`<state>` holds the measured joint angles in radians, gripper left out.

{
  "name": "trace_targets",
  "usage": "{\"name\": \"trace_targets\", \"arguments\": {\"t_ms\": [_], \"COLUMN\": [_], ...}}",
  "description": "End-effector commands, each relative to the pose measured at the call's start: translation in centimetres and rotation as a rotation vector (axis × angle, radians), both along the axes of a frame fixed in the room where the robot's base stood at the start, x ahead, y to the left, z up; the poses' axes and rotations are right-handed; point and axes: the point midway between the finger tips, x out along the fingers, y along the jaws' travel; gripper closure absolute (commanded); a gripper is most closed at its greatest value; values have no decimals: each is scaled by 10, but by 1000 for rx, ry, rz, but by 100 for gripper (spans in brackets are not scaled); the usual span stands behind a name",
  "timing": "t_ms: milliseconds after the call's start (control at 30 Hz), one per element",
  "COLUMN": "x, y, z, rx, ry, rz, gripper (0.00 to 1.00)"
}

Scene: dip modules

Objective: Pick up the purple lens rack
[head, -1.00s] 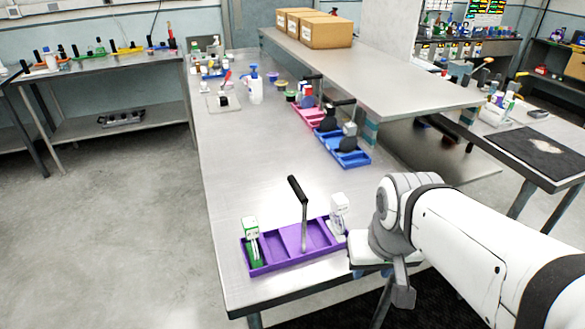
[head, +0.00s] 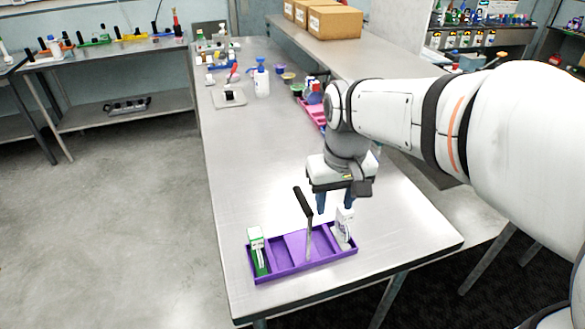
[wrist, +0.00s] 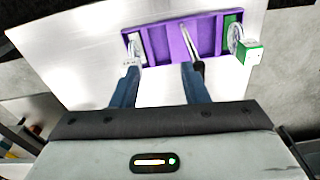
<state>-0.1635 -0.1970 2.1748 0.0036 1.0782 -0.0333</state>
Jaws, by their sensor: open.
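The purple lens rack (head: 290,262) lies on the near end of the metal table, with an upright black-gripped handle (head: 304,204) at its middle. A green-and-white box (head: 257,250) stands in its left compartment and a white box (head: 344,228) in its right one. My gripper (head: 334,205) is open and empty, just behind the right part of the rack and apart from the handle. In the wrist view the rack (wrist: 172,39) lies beyond the two blue fingers (wrist: 158,85), with its handle (wrist: 190,40) ahead of the right finger.
The metal table (head: 255,170) is bare around the rack and to its left. A pink rack (head: 313,112) stands farther back, partly hidden by my arm. A spray bottle (head: 262,80) and a small tray (head: 229,97) are at the back left. A raised shelf (head: 345,55) runs along the right.

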Motion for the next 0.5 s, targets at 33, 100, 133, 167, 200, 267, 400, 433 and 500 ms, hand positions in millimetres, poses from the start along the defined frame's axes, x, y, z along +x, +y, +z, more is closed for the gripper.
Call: {"name": "trace_targets", "arguments": {"t_ms": [33, 100, 133, 167, 200, 267, 400, 433, 500], "x": [11, 23, 27, 30, 34, 38, 41, 41, 40], "y": [13, 27, 33, 37, 43, 49, 55, 55, 54], "z": [14, 23, 26, 28, 31, 33, 24, 21, 12], "rx": [-4, -10, -12, -14, -16, -19, -22, -22, -22], "ry": [20, 44, 51, 59, 67, 77, 86, 87, 86], "rz": [27, 54, 65, 74, 85, 96, 105, 105, 104], "gripper": [59, 59, 59, 59, 59, 59, 59, 59, 59]}}
